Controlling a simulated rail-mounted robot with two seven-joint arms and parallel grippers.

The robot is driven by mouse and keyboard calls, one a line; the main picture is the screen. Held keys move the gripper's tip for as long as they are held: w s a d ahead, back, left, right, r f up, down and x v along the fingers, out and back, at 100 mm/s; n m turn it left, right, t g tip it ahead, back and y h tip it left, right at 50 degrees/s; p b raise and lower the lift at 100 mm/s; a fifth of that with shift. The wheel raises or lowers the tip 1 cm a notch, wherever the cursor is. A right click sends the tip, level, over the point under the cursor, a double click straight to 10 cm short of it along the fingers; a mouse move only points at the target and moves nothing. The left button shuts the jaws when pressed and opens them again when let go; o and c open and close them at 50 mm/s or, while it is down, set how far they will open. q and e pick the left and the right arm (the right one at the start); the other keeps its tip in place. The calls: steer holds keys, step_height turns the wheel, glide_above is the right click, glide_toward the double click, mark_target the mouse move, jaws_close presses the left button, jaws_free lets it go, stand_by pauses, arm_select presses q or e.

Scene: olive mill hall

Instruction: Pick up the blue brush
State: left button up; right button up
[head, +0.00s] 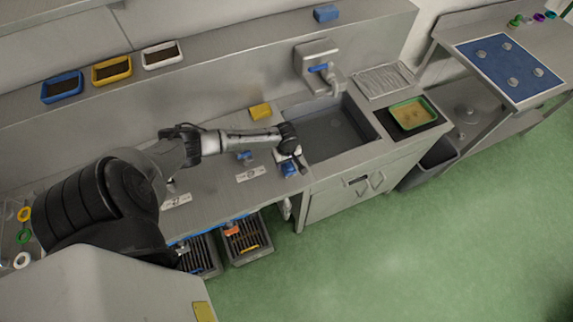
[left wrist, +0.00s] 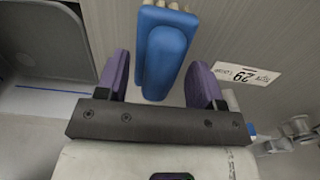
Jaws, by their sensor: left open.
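The blue brush (left wrist: 165,55) has a smooth blue body and pale cream bristles at its far end in the left wrist view. It lies on the steel counter, and it shows in the head view as a small blue shape (head: 288,169) near the sink's left side. My left gripper (left wrist: 158,78) is open, with one purple finger on each side of the brush and visible gaps to it. In the head view my left gripper (head: 290,157) is low over the brush and partly hides it. My right gripper is not in view.
A sink (head: 330,135) lies right of the brush. A white label (head: 250,173) lies left of it; a yellow block (head: 260,111) and a small blue item (head: 244,155) are also on the counter. A green tray (head: 411,114) stands beyond the sink. Grated crates (head: 248,240) are below the front edge.

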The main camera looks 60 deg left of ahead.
arm_select(q)
steer(key=shift+c, duration=0.3)
steer(key=c, duration=1)
steer(key=shift+c, duration=0.2)
steer(key=shift+r, duration=0.1)
step_height(320, 180, up, 4)
steer(key=w+d+r, duration=0.2)
steer(key=d+r, duration=0.4)
steer(key=d, duration=0.5)
steer(key=shift+w+d+r, duration=0.2)
steer(key=shift+w+r, duration=0.2)
